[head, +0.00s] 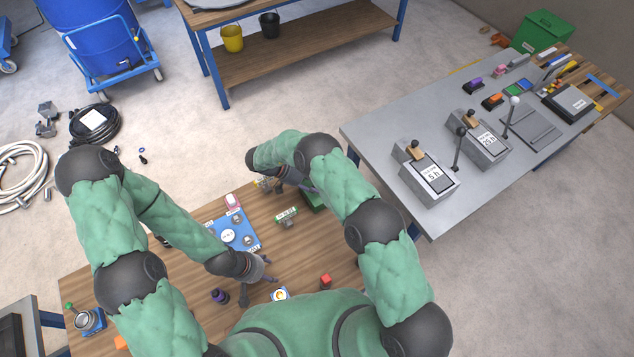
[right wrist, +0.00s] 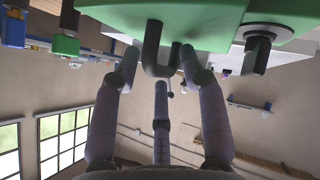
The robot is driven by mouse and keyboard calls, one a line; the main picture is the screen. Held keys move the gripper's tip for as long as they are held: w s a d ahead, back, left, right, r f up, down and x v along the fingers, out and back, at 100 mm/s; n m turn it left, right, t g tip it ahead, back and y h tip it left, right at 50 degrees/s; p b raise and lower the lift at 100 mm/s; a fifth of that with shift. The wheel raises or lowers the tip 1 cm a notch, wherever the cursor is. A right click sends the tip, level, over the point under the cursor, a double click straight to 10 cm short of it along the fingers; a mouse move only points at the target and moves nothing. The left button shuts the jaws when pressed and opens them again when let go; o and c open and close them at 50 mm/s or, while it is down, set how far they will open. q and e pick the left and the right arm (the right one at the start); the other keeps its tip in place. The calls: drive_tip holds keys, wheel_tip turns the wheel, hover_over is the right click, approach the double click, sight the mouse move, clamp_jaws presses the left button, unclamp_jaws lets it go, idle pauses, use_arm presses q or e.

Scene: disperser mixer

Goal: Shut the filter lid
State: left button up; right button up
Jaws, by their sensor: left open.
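A green housing (head: 314,202), likely the filter, stands on the wooden table, mostly hidden behind my right forearm. In the right wrist view a green body (right wrist: 200,22) fills the top, with a dark hooked handle (right wrist: 152,50) hanging from it. My right gripper (right wrist: 160,75) looks open, with its fingers spread around and below the handle; I cannot tell whether they touch it. It also shows at the green housing in the head view (head: 272,184). My left gripper (head: 264,276) is open and empty over the table's near part. The lid's angle cannot be made out.
The wooden table (head: 190,285) also holds a blue board (head: 246,238), a small labelled block (head: 286,216), a red cube (head: 326,281) and a dark purple bottle (head: 220,296). A grey bench (head: 385,135) with lever boxes stands to the right.

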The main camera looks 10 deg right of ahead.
drive_tip(key=v, duration=1.2)
idle(0.6)
